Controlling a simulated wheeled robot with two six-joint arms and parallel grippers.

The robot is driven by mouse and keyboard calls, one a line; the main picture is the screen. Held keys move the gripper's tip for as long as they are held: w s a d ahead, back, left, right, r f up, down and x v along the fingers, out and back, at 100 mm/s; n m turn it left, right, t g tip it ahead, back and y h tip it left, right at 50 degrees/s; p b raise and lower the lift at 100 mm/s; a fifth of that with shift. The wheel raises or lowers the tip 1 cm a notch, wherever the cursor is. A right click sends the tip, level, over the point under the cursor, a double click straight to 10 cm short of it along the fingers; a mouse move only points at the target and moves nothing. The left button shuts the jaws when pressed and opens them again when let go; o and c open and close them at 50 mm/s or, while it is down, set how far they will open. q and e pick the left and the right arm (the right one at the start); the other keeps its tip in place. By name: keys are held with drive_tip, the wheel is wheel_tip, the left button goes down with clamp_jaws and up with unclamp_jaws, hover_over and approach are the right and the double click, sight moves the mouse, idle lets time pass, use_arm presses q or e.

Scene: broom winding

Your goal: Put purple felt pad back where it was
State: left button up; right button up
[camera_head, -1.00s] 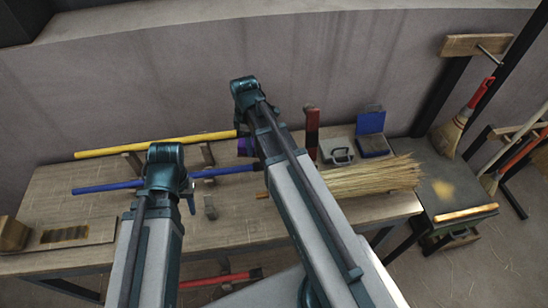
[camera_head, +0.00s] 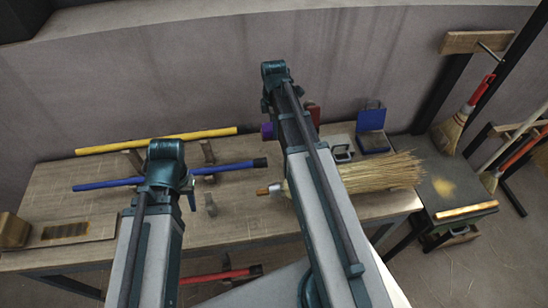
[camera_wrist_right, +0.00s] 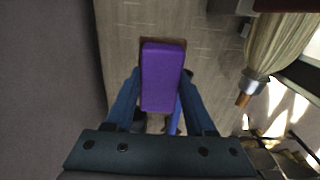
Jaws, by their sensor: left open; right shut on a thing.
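The purple felt pad (camera_wrist_right: 161,75) is held between the two fingers of my right gripper (camera_wrist_right: 161,92) in the right wrist view. The tabletop shows below it, and a brown edge shows just past its far end. In the head view, a small part of the pad (camera_head: 267,131) shows at the left of my right forearm, near the back of the workbench; my arm hides the right gripper's fingers. My left gripper (camera_head: 190,198) is open over the middle left of the bench, mostly hidden behind its wrist.
The workbench (camera_head: 75,190) carries a yellow handle (camera_head: 160,141), a blue handle (camera_head: 110,184) on supports, and a straw broom head (camera_head: 380,173). A blue box (camera_head: 372,130) and a small grey tin (camera_head: 341,150) stand at the back right. The wall is close behind.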

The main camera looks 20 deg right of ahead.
use_arm(q)
wheel_tip(320, 180, down, 15)
drive_tip(key=b, duration=1.3)
drive_tip(key=shift+r, duration=0.2)
use_arm(e)
wheel_tip(320, 180, down, 14)
drive_tip(key=shift+f, duration=0.25)
use_arm(q)
drive_tip(key=shift+r, duration=0.15)
use_arm(e)
drive_tip(key=shift+r, duration=0.15)
drive_tip(key=o, duration=1.2)
wheel_tip(320, 180, up, 12)
drive_tip(key=p, duration=1.2)
use_arm(q)
wheel_tip(320, 180, up, 12)
use_arm(e)
drive_tip(key=s+a+m, duration=0.3)
drive_tip(key=s+a, duration=0.2)
drive_tip(key=a, duration=0.2)
drive_tip(key=s+a+m, duration=0.4)
drive_tip(key=s+a, duration=0.2)
drive_tip(key=a, duration=0.2)
drive_tip(key=s+a+m+h, duration=0.1)
drive_tip(key=s+a+m, duration=0.3)
drive_tip(key=a, duration=0.3)
drive_tip(key=shift+s+a, duration=0.35)
drive_tip(key=shift+s, duration=0.35)
